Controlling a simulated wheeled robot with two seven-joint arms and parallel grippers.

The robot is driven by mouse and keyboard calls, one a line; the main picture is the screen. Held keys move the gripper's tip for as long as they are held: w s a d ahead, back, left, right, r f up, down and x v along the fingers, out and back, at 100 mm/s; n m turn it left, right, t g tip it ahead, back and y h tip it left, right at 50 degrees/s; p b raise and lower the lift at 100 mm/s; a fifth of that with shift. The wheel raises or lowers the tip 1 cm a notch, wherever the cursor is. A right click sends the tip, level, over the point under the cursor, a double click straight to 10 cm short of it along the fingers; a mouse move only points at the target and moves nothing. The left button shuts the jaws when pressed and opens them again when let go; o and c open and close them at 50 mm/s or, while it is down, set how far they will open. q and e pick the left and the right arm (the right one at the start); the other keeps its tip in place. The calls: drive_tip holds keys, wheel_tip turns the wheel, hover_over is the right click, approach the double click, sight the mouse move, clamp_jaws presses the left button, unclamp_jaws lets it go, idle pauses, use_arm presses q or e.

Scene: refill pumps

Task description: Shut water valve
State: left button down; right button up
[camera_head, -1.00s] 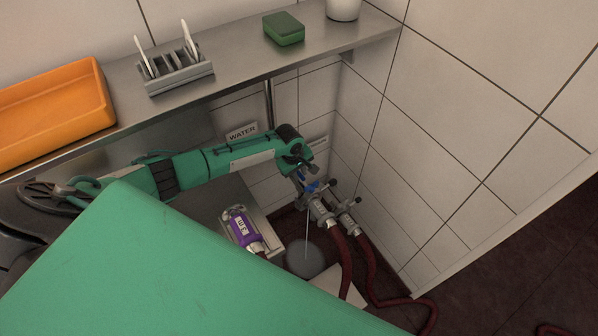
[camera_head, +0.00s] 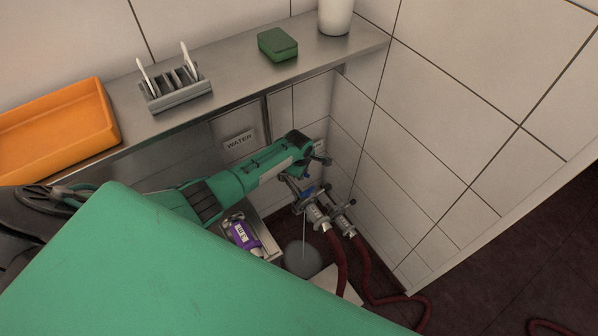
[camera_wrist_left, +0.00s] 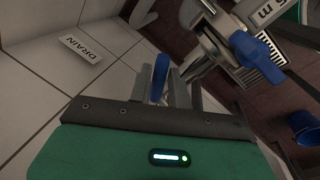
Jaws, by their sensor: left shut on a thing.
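The water valve has a blue lever (camera_wrist_left: 160,73), which stands between the fingers of my left gripper (camera_wrist_left: 163,88) in the left wrist view. That gripper is shut on the lever. In the head view, my left gripper (camera_head: 299,190) reaches down to the metal valve fittings (camera_head: 318,213) in the corner, and only a bit of blue shows beside it. A thin pale line runs down below the fittings to a grey round patch (camera_head: 302,258). A "WATER" label (camera_head: 239,142) is on the wall behind my arm. My right gripper is not in view.
A second blue lever (camera_wrist_left: 257,55) sits right of my gripper, and a "DRAIN" label (camera_wrist_left: 81,48) is on the wall. Dark red hoses (camera_head: 365,270) run to the floor. A purple-labelled container (camera_head: 242,235) stands nearby. A metal shelf (camera_head: 225,72) overhangs my arm.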

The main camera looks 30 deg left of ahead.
use_arm(q)
drive_tip(key=w+a+n+g+y+b, duration=0.1)
drive_tip(key=w+a+n+y+b, duration=0.1)
drive_tip(key=w+a+n+b, duration=0.2)
drive_tip(key=shift+w+n+b, duration=1.45)
drive_tip(key=shift+w+n, duration=0.6)
drive_tip(key=shift+n, duration=2.15)
drive_tip(key=c, duration=1.3)
unclamp_jaws()
wheel_tip(320, 180, up, 14)
drive_tip(key=s+d, duration=0.1)
drive_tip(key=d, duration=0.1)
drive_tip(key=shift+s+f+p, duration=0.15)
drive_tip(key=shift+f+p, duration=0.1)
drive_tip(key=shift+p, duration=0.05)
